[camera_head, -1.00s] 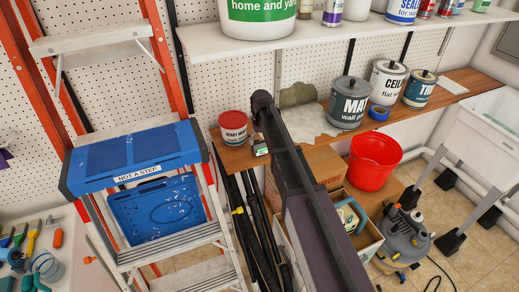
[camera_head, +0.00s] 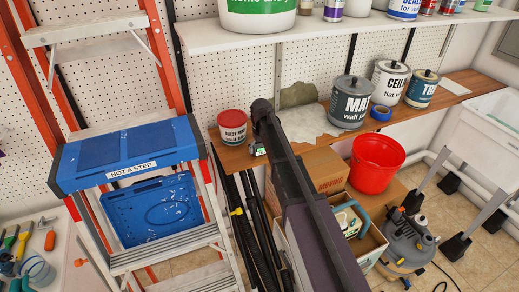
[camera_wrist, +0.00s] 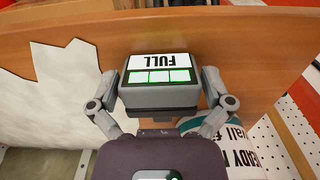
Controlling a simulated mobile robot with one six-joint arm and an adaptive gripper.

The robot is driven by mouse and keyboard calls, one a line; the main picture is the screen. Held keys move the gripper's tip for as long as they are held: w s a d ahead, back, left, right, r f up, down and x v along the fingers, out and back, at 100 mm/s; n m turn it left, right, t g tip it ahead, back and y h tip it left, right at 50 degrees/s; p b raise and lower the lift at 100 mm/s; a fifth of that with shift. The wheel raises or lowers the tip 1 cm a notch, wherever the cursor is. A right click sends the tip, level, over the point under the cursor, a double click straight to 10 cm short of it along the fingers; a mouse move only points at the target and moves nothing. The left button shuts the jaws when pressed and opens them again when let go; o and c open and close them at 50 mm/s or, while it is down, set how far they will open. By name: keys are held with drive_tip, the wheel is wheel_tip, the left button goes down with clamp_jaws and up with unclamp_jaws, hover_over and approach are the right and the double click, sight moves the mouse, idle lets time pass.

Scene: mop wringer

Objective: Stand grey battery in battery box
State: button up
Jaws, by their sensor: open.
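The grey battery (camera_wrist: 160,90) stands on the wooden shelf, with a white FULL label and green bars on top. In the head view, part of the battery (camera_head: 257,148) shows just left of my arm. My gripper (camera_wrist: 160,97) is open, with one finger on each side of the battery. I cannot tell whether the fingers touch it. In the head view my arm hides the gripper. I cannot make out a battery box for certain. An open box (camera_head: 372,243) with a teal-handled item inside stands low, right of my arm.
A red-lidded tub (camera_head: 232,126) stands close beside the battery. The wooden shelf (camera_head: 459,80) also bears paint cans (camera_head: 351,103) and blue tape (camera_head: 380,113). A red bucket (camera_head: 376,165) stands below. A stepladder (camera_head: 128,160) is at left, with dark poles (camera_head: 262,235) beside it.

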sight(261, 146)
idle(0.3)
drive_tip(key=c, duration=1)
drive_tip(key=shift+r, duration=0.2)
wheel_tip(261, 146, up, 3)
drive_tip(key=p, duration=0.3)
drive_tip(key=shift+s+r+p, duration=0.2)
drive_tip(key=shift+r+p, duration=0.15)
drive_tip(key=shift+p, duration=0.2)
drive_tip(key=s+a, duration=0.1)
drive_tip(key=s, duration=0.4)
drive_tip(key=s+a, duration=0.1)
drive_tip(key=s, duration=0.4)
drive_tip(key=s+a+r+p, duration=0.1)
drive_tip(key=s, duration=0.4)
drive_tip(key=shift+s, duration=0.15)
